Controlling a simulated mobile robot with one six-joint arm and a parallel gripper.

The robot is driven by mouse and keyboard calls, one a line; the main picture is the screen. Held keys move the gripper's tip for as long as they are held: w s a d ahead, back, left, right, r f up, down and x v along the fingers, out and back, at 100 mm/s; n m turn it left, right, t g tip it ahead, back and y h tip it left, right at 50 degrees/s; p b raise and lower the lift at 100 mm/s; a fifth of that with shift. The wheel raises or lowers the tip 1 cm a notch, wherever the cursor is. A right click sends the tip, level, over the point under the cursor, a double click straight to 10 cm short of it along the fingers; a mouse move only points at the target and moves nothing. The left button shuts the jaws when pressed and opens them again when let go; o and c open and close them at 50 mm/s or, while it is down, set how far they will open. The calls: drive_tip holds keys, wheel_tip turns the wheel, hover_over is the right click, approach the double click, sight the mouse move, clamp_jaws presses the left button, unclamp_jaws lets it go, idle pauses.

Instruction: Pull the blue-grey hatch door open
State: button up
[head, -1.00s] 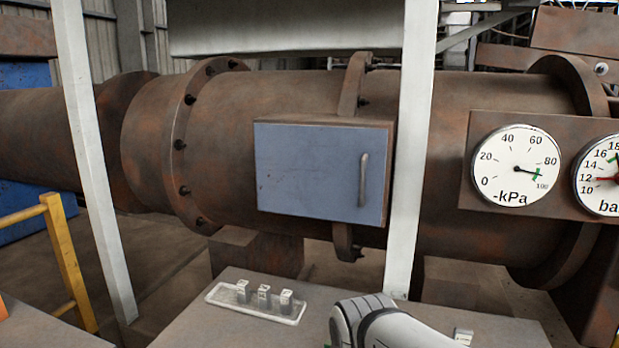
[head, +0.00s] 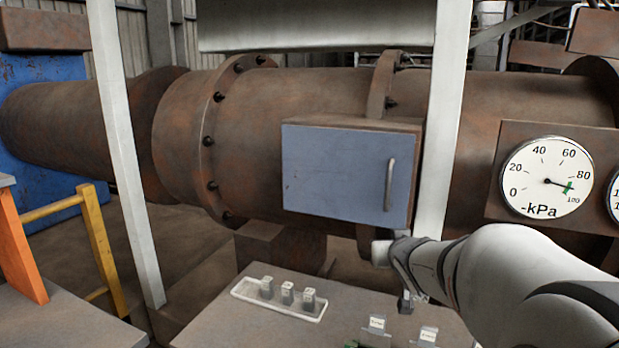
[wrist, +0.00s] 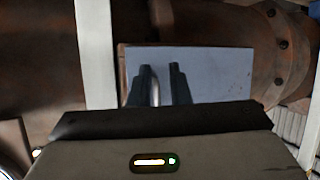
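The blue-grey hatch door (head: 346,176) is shut on its rusty box on the big pipe. A vertical metal bar handle (head: 389,185) is near its right edge. In the wrist view, the door (wrist: 213,70) lies beyond my gripper (wrist: 160,68), whose two dark fingers are apart. A pale part of the handle (wrist: 155,92) shows between the fingers; whether they are around it or short of it I cannot tell. In the head view, my arm is at the lower right, its end below the door, and the fingers are not clear there.
A white post (head: 443,125) stands just right of the door, another (head: 125,150) to the left. Below is a console (head: 250,335) with a tray of switches (head: 278,298). A gauge (head: 547,178) is at the right, a yellow rail (head: 97,235) at the left.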

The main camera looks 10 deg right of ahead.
sight(389, 189)
drive_tip(key=w+d+r+n+t+y+p, duration=0.2)
drive_tip(key=w+d+r+t+y, duration=0.15)
drive_tip(key=w+r+t, duration=0.35)
drive_tip(key=shift+g, duration=0.9)
drive_tip(key=w, duration=0.4)
drive_tip(key=w+r+p, duration=0.1)
drive_tip(key=w, duration=0.1)
drive_tip(key=shift+d+r, duration=0.1)
drive_tip(key=shift+d, duration=0.15)
drive_tip(key=shift+s, duration=0.1)
drive_tip(key=shift+c, duration=0.4)
clamp_jaws()
